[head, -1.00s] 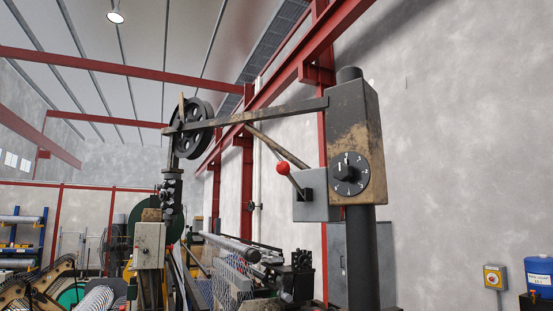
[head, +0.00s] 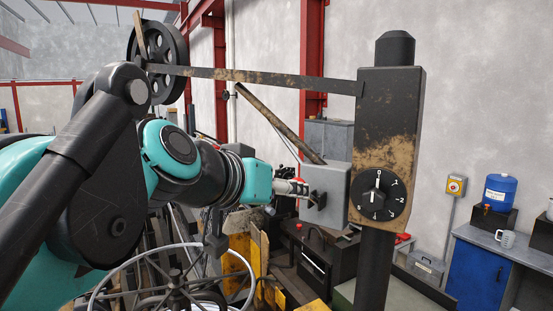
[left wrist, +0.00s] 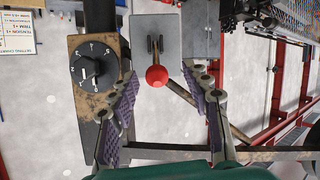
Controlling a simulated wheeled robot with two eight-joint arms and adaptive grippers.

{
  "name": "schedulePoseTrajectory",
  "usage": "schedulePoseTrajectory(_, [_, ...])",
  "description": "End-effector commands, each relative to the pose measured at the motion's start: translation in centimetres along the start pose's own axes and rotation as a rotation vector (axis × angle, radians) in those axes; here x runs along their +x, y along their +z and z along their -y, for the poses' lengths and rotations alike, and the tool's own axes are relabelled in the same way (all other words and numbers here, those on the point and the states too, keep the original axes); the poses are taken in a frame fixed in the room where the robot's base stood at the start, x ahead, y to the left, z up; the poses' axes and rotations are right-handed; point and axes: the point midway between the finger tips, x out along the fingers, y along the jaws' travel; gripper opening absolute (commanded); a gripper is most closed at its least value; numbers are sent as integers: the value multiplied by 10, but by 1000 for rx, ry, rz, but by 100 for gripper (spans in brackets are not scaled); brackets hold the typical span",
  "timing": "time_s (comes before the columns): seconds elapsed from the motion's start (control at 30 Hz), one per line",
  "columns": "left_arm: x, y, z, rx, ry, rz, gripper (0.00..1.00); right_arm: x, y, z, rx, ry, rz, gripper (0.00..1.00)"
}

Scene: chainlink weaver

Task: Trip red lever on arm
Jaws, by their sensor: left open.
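The red ball knob of the lever (left wrist: 156,76) sits on a short forked dark stem at the grey box (left wrist: 155,38) in the left wrist view. My left gripper (left wrist: 159,71) is open, with one finger on each side of the knob, and I see no clear contact. In the head view the left gripper (head: 291,187) reaches the grey box (head: 334,190) from the left and mostly hides the lever. The box is on the side of the rusty dark arm head (head: 388,110), which carries a numbered dial (head: 378,196). My right gripper is not in view.
A long flat bar (head: 250,77) runs from the arm head to a black spoked wheel (head: 158,62), above my left arm. A slanted rusty bar (head: 280,124) passes behind the box. A blue cabinet (head: 480,270) with a blue container (head: 500,192) stands at the right.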

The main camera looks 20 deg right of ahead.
Motion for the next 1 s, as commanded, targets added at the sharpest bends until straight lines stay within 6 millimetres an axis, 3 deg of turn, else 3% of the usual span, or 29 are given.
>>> schedulePoseTrajectory(0.17, [11,-8,-6,3,9,-6,48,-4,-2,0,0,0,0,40])
schedulePoseTrajectory(0.4, [51,-8,-6,4,8,-6,48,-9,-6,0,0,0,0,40])
schedulePoseTrajectory(0.6, [73,-7,-6,2,7,-5,48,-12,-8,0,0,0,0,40])
schedulePoseTrajectory(0.93, [77,-6,-5,3,7,-5,48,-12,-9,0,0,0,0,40])
schedulePoseTrajectory(1.0, [77,-6,-5,2,7,-5,30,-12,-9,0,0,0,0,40])
